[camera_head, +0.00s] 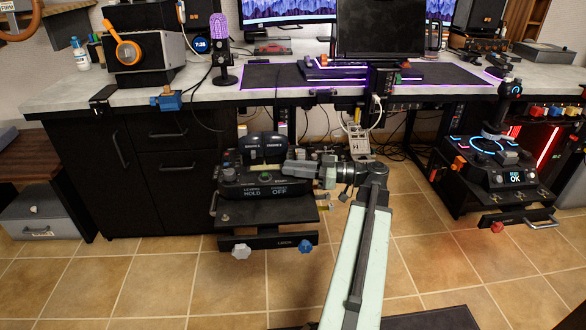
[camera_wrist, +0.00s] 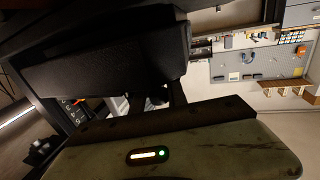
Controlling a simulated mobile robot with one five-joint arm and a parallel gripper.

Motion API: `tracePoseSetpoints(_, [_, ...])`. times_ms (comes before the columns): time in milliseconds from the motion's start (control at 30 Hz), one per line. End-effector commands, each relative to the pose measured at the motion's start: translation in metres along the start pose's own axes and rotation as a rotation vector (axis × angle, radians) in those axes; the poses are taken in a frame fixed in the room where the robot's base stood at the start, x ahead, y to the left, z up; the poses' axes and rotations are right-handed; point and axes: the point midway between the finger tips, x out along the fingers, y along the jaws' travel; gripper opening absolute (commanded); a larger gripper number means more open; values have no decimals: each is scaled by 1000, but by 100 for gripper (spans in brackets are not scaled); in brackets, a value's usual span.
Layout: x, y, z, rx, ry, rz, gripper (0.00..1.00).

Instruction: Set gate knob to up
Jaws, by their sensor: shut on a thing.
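A black throttle unit (camera_head: 262,187) sits on a low shelf under the desk, with two dark levers (camera_head: 263,146) standing at its back. Its front displays read HOLD and OFF. My gripper (camera_head: 300,171) reaches in from the right and is shut at the unit's right side. The fingers hide what they hold, so I cannot tell clearly which part it is or how the gate knob is set. In the wrist view, a large dark block (camera_wrist: 100,60) fills the upper left close to the camera. My wrist housing with a lit indicator fills the bottom.
Below the unit is a bar with a white knob (camera_head: 241,251) and a blue knob (camera_head: 305,246). A black cabinet (camera_head: 165,185) stands left. A joystick stand (camera_head: 492,175) with lit rings stands right. The tiled floor (camera_head: 440,265) between is open.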

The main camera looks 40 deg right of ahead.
Motion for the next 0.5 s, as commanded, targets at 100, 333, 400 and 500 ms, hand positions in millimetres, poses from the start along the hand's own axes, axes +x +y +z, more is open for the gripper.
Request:
tracePoseSetpoints(100, [-1,0,0,0,0,1,0])
tracePoseSetpoints(333, [-1,0,-4,0,0,1,0])
tracePoseSetpoints(400, [-1,0,-12,0,0,1,0])
tracePoseSetpoints(500, [-1,0,-22,0,0,2,0])
